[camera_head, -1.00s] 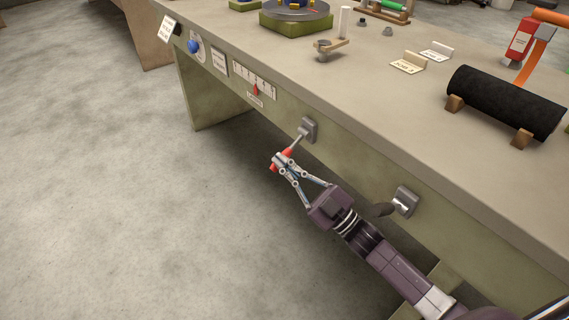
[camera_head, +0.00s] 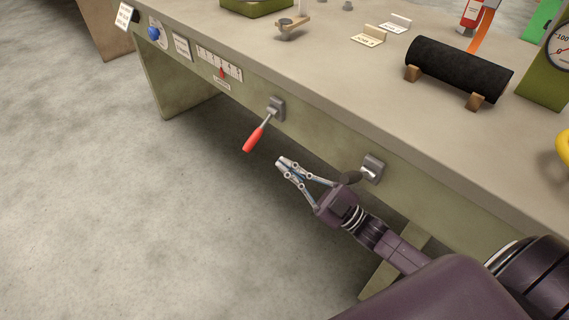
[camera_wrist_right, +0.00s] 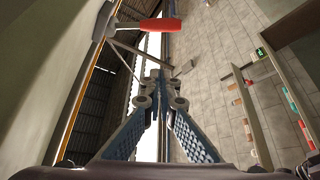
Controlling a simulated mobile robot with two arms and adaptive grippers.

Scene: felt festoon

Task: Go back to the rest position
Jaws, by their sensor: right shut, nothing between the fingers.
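My right gripper (camera_head: 284,164) is shut and empty in front of the bench's front panel. It is apart from the lever with the red handle (camera_head: 254,139), which is to its left. The lever juts from a grey mount (camera_head: 276,108) on the panel, its red end pointing down and outward. In the right wrist view the red handle (camera_wrist_right: 160,25) shows beyond the shut fingers (camera_wrist_right: 158,85), with a gap between. My left gripper is in neither view.
A second, dark-handled lever on a grey mount (camera_head: 373,167) is close beside my right gripper. The bench top (camera_head: 330,65) bears a black roll (camera_head: 458,70) on wooden blocks. A scale with a red pointer (camera_head: 221,70) is on the panel. The floor at left is clear.

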